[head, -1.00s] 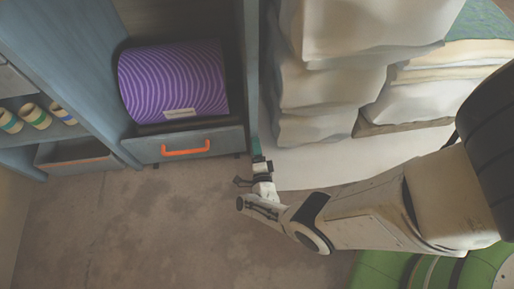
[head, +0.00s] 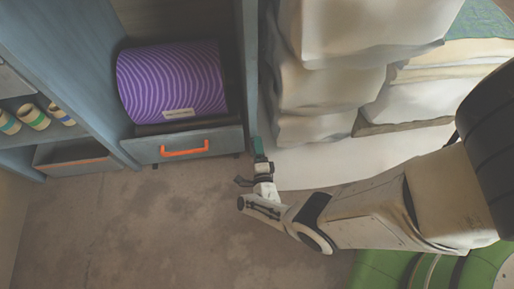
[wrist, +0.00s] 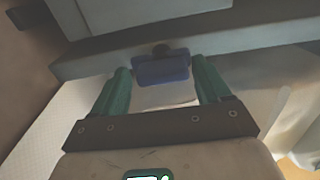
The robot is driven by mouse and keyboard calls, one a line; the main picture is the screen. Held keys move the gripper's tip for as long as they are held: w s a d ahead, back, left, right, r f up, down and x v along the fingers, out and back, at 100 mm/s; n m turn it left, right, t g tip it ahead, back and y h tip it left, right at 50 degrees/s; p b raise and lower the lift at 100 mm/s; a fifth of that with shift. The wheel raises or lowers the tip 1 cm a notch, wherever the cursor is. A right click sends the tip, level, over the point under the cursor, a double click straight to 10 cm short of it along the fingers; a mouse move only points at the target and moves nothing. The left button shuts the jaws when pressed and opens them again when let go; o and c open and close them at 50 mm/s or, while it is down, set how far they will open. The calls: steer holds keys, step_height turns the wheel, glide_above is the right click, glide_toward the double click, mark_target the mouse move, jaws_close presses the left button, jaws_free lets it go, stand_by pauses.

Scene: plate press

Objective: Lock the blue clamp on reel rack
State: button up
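The blue clamp (wrist: 162,71) is a small dark-blue block on the front edge of a grey-blue panel in the wrist view, with a dark round part above it. My gripper (wrist: 161,79) is open, its two green fingers apart on the left and right of the clamp, tips close to its sides. Whether they touch it I cannot tell. In the head view my gripper (head: 258,147) is at the lower end of the rack's right upright; the clamp cannot be made out there. The reel rack (head: 75,55) is grey-blue and holds a purple striped roll (head: 172,80).
A drawer with an orange handle (head: 185,147) is left of my gripper. Stacked pale sacks (head: 325,85) stand close on its right, on a white surface (head: 330,168). Small rolls (head: 33,117) lie on the left shelf. The floor (head: 130,220) in front is clear.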

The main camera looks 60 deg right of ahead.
steer(key=shift+a+r, duration=0.15)
steer(key=shift+a, duration=0.05)
steer(key=shift+a, duration=0.25)
steer(key=p+v, duration=0.2)
steer(key=v, duration=0.8)
steer(key=shift+s, duration=0.15)
